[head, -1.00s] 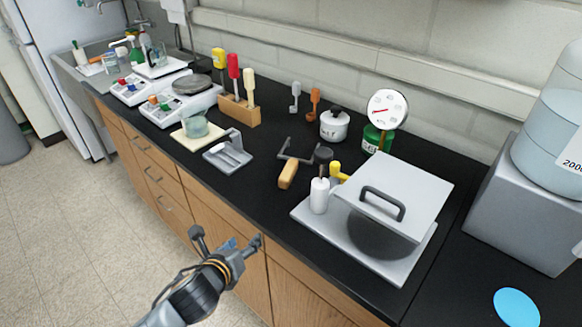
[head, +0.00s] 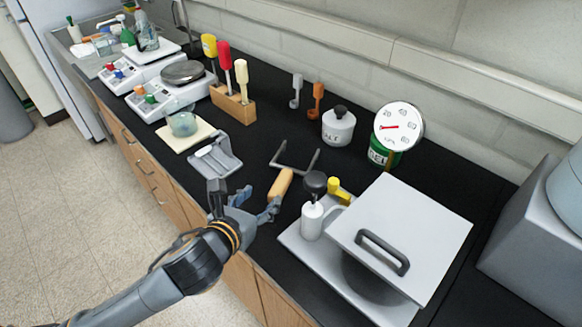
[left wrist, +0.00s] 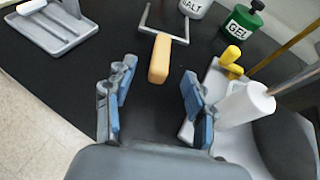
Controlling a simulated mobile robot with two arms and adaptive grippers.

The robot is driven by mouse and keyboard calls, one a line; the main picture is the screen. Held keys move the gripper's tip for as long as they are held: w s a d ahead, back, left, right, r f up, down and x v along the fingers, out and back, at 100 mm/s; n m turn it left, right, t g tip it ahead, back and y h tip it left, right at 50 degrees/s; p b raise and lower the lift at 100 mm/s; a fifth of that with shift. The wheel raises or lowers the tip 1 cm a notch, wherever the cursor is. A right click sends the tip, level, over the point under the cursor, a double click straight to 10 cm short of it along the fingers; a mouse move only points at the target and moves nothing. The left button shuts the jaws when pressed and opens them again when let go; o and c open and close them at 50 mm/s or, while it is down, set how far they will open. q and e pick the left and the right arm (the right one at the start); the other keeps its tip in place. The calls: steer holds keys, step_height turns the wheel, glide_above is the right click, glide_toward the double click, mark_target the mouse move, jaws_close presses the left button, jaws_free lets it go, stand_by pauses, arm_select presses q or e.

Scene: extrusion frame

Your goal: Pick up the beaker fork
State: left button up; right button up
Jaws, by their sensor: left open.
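The beaker fork has a tan wooden handle (head: 281,184) and a grey two-pronged metal fork (head: 297,165). It lies on the black bench top with its prongs pointing away from me. My left gripper (head: 243,203) is open and empty, just left of and nearer than the handle end in the head view. In the left wrist view the handle (left wrist: 160,59) lies ahead of the open fingers (left wrist: 152,105), about midway between them and apart from them. The right gripper is not in view.
A grey tray with a square lid (head: 402,235), a white bottle (head: 312,221) and a yellow-handled item (head: 338,190) stand close right of the fork. A grey holder (head: 214,157) lies to the left. The SALT jar (head: 338,128) and GEL jar (head: 380,152) stand behind.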

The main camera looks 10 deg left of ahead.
mark_target(280, 183)
arm_select(q)
steer(key=x, duration=0.7)
steer(key=shift+w+d+p, duration=0.15)
steer(key=shift+w+p, duration=0.05)
steer(key=shift+p, duration=0.2)
steer(key=shift+w+f, duration=0.25)
steer(key=shift+w, duration=0.15)
steer(key=x, duration=0.2)
steer(key=p+x, duration=0.1)
steer(key=x, duration=0.1)
steer(key=shift+s+d+f, duration=0.1)
steer(key=shift+d, duration=0.15)
steer(key=shift+w+f, duration=0.15)
steer(key=shift+w, duration=0.1)
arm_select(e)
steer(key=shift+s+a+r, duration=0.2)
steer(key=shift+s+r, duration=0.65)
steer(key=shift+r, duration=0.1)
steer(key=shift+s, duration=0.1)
arm_select(q)
jaws_close()
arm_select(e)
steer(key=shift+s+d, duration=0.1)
